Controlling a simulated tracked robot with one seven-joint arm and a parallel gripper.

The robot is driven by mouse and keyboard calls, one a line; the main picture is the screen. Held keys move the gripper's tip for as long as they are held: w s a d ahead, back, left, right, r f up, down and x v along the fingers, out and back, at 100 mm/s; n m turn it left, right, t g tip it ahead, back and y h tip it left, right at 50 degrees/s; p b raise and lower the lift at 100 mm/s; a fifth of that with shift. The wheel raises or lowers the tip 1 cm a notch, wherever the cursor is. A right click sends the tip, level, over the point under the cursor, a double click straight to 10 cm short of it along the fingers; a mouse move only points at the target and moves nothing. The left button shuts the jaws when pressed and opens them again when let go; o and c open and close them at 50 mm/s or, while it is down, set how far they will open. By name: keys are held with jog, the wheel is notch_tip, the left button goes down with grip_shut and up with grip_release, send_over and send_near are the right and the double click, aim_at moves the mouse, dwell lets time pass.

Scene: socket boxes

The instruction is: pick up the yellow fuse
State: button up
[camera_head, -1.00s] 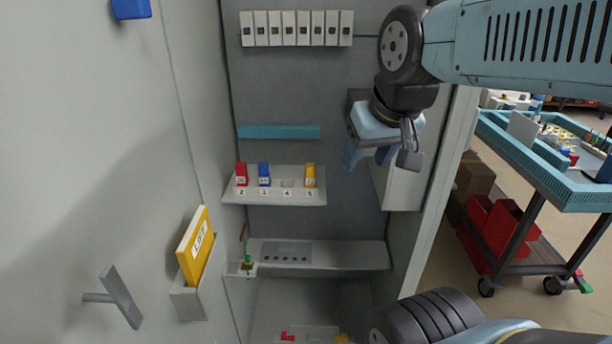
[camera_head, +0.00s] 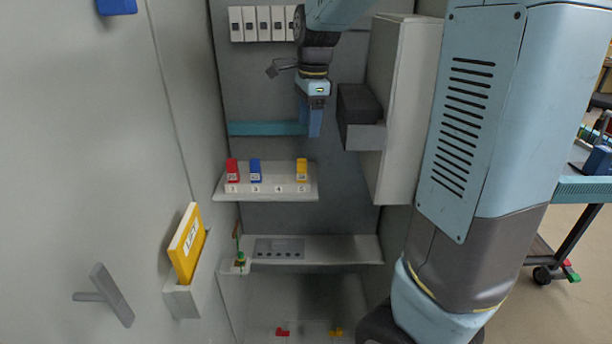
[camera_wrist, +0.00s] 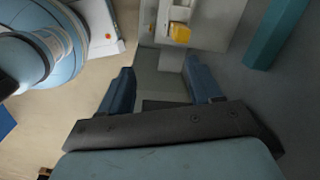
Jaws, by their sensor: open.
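The yellow fuse (camera_head: 301,169) stands upright at the right end of a small grey shelf (camera_head: 262,196), in the slot marked 5. A red fuse (camera_head: 232,170) and a blue fuse (camera_head: 255,170) stand to its left. My gripper (camera_head: 312,134) points down above the yellow fuse, slightly to its right in the head view, and is clear of it. In the wrist view my gripper (camera_wrist: 163,88) is open and empty, with its two blue fingers apart. A yellow block, seemingly the yellow fuse (camera_wrist: 180,33), shows beyond the fingertips.
A teal bar (camera_head: 265,129) runs along the back wall above the shelf. A grey box (camera_head: 362,137) juts out to the right of my gripper. A yellow binder (camera_head: 188,243) sits in a door holder at left. A lower shelf (camera_head: 345,249) lies below.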

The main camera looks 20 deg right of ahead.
aim_at(302, 161)
jog(key=w+f+m, duration=0.1)
jog(key=f, duration=0.2)
jog(key=w+f+m, duration=0.1)
jog(key=w+f, duration=0.1)
jog(key=f, duration=0.2)
jog(key=w+f+m, duration=0.1)
jog(key=f, duration=0.2)
jog(key=shift+w+a+f+m+g+h, duration=0.3)
jog(key=shift+w+a+m+g, duration=0.05)
jog(key=shift+w+m+g, duration=0.05)
jog(key=shift+w+d+f, duration=0.1)
jog(key=shift+d+f, duration=0.05)
jog(key=shift+f, duration=1.35)
jog(key=shift+w+d+f, duration=0.1)
jog(key=shift+f, duration=1.4)
jog(key=c, duration=1.1)
